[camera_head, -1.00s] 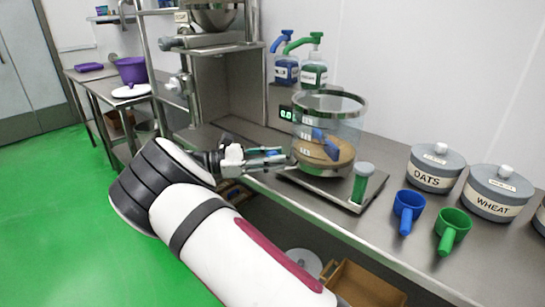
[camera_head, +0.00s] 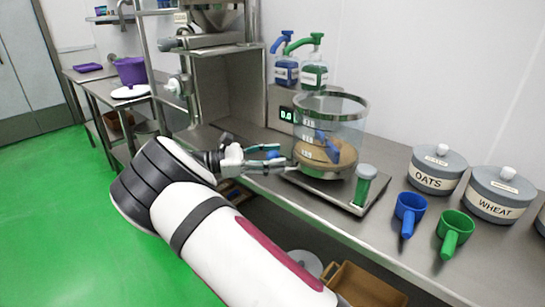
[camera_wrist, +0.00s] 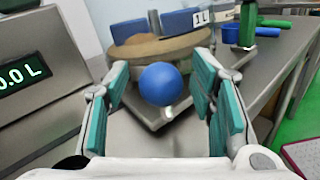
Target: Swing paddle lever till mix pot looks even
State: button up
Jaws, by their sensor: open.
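The mix pot (camera_head: 345,130) is a clear-walled vessel with a metal rim on the steel bench. A tan-brown layer (camera_head: 343,157) lies low in it, with a blue paddle (camera_head: 327,145) above. In the wrist view the pot's lower part (camera_wrist: 160,48) shows behind a round blue knob (camera_wrist: 160,84), probably the lever's end. My gripper (camera_head: 290,161) is just left of the pot at its base height. In the wrist view my gripper (camera_wrist: 160,76) is open, its teal-padded fingers on either side of the knob, with gaps visible. The lever's shaft is mostly hidden.
A green-bodied cylinder (camera_head: 361,191) stands at the pot stand's front right corner. Blue (camera_head: 409,208) and green (camera_head: 454,228) scoops and OATS (camera_head: 436,182) and WHEAT (camera_head: 494,207) canisters are to the right. Pump bottles (camera_head: 314,77) and a display (camera_head: 287,114) stand behind.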

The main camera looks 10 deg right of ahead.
jog(key=a, duration=1.2)
jog(key=shift+w, duration=0.2)
